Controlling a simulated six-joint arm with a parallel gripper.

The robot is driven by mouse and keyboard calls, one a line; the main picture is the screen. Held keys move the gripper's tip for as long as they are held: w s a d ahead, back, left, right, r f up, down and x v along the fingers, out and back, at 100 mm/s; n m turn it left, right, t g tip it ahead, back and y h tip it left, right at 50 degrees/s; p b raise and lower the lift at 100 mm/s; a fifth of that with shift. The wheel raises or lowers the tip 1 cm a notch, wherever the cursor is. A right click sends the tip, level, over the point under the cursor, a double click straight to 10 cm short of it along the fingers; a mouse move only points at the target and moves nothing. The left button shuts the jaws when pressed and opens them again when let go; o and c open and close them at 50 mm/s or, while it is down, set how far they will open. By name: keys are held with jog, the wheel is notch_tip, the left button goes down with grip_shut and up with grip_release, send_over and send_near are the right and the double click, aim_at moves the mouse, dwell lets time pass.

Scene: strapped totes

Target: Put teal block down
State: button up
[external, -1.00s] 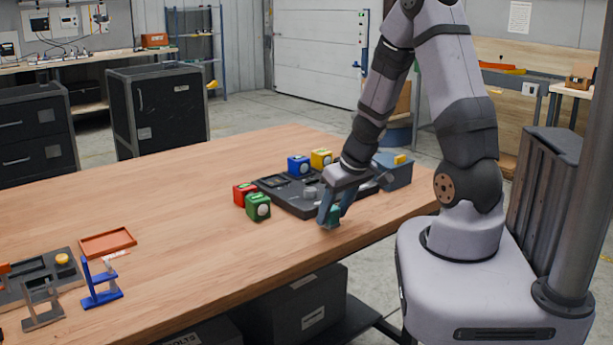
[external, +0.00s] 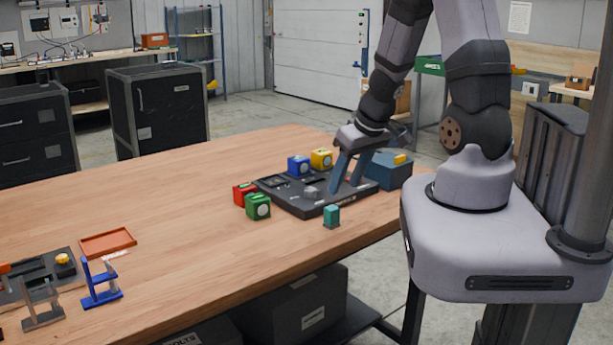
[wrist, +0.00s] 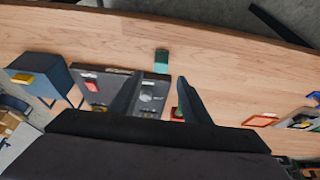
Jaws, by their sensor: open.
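The teal block (external: 331,216) stands upright on the wooden table, just off the front edge of the dark tray and apart from it. It also shows in the wrist view (wrist: 161,62), near the table's edge. My gripper (external: 346,190) is open and empty, with its fingers spread above the right part of the dark tray (external: 318,211). It is behind and to the right of the teal block and clear of it. In the wrist view the two dark fingers are wide apart, and the block lies beyond their tips.
Green (external: 258,206), red (external: 243,194), blue (external: 298,166) and yellow (external: 321,159) blocks stand around the tray. A blue bin (external: 388,173) is at its right. An orange tray (external: 107,243) and a blue stand (external: 101,284) are at the left. The table's middle is clear.

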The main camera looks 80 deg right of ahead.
jog(key=shift+p+v, duration=0.5)
jog(key=shift+v, duration=0.4)
jog(key=w+a+r+n+h, duration=0.2)
jog(key=w+a+r+n, duration=0.15)
jog(key=w+a, duration=0.3)
jog(key=s+a+n+g+y, duration=0.1)
jog(key=a+n+y, duration=0.1)
jog(key=a, duration=0.9)
jog(key=s+a+r+n+g+y, duration=0.1)
jog(key=a+n+g+y, duration=0.1)
jog(key=a, duration=0.9)
jog(key=shift+s+n+y, duration=0.4)
jog(key=shift+n+y, duration=0.2)
jog(key=shift+n, duration=0.25)
